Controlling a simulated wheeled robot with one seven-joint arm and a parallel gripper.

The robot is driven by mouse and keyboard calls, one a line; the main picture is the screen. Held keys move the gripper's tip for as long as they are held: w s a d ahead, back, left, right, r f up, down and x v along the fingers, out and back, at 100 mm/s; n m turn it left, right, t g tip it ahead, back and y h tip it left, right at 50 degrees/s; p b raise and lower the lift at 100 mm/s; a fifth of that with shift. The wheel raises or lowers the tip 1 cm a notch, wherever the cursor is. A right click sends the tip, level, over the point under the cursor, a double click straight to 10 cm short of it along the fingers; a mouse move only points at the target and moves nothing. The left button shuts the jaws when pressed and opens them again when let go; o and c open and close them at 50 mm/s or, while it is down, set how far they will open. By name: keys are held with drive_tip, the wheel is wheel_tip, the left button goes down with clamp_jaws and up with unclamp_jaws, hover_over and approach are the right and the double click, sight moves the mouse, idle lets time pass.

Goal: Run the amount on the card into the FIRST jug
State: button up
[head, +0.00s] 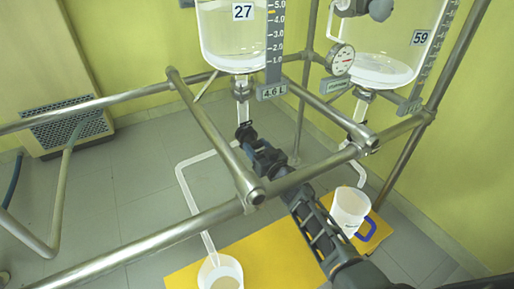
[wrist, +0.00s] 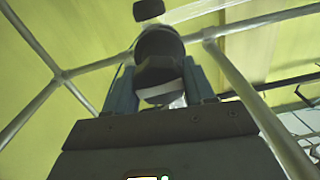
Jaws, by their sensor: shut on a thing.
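The glass reactor numbered 27 (head: 228,40) hangs in the pipe frame, with clear liquid in it and a scale (head: 274,45) on its right side. A tag (head: 272,92) on the scale reads 4.6 L. My gripper (head: 248,140) is shut on a dark valve handle (wrist: 160,55) under this reactor; the fingers flank it in the wrist view. The valve's own position is hidden. A white drain tube (head: 185,185) runs down to a jug (head: 220,274) at the bottom. A second white jug (head: 348,208) with a blue handle stands to the right.
A reactor numbered 59 (head: 390,45) hangs at right, with a gauge (head: 341,58) beside it and its own drain tube (head: 362,170). Metal rails (head: 130,235) cross close around my arm. Yellow mats (head: 275,250) lie under the jugs. A vented cabinet (head: 70,130) stands at left.

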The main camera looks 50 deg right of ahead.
drive_tip(key=shift+c, duration=1.2)
drive_tip(key=shift+n+p, duration=0.35)
drive_tip(key=shift+n, duration=2.85)
drive_tip(key=o, duration=1)
drive_tip(key=shift+p+v, duration=0.9)
drive_tip(key=shift+v, duration=3)
